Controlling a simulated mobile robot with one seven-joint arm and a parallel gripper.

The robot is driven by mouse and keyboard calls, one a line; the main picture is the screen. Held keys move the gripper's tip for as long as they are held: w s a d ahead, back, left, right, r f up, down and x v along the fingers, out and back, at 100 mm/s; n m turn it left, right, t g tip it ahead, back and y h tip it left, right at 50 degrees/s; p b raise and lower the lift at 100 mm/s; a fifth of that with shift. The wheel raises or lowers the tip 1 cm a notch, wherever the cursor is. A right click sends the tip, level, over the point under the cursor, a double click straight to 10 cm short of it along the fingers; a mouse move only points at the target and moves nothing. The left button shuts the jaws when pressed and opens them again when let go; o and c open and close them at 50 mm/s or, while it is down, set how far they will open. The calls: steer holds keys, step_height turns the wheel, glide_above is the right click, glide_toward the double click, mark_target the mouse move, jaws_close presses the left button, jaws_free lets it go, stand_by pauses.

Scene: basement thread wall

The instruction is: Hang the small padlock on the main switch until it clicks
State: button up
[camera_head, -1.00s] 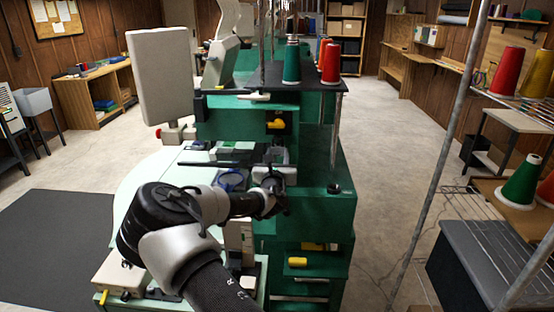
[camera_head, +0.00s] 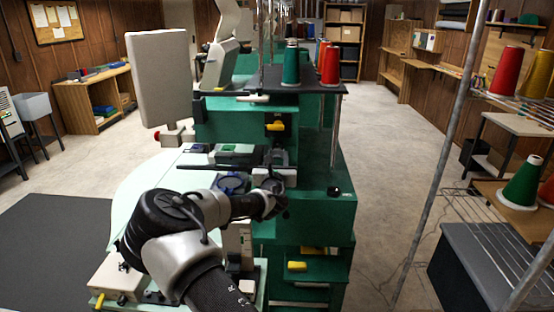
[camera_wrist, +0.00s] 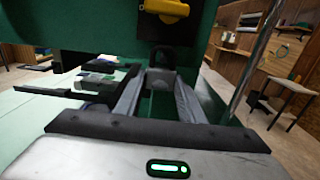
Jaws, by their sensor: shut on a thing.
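My gripper (camera_wrist: 160,78) is shut on the small padlock (camera_wrist: 163,56), a dark piece between the fingertips in the wrist view. Its dark loop stands upward. A yellow switch handle (camera_wrist: 166,9) on a dark plate sits above and apart from the padlock, cut by the top edge. It looks like the main switch; it also shows on the green machine in the head view (camera_head: 276,126). In the head view my gripper (camera_head: 277,190) is below that handle, and the padlock cannot be made out there.
The green machine (camera_head: 330,210) fills the middle, with a lower yellow handle (camera_head: 297,266). A dark bar (camera_head: 225,167) juts left near my gripper. Thread cones (camera_head: 291,66) stand on the shelf above. A metal pole (camera_head: 441,150) stands right; open floor lies between.

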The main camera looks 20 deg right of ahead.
stand_by(0.4)
steer(key=shift+f+b, duration=0.3)
steer(key=shift+b, duration=0.35)
steer(key=o, duration=1.1)
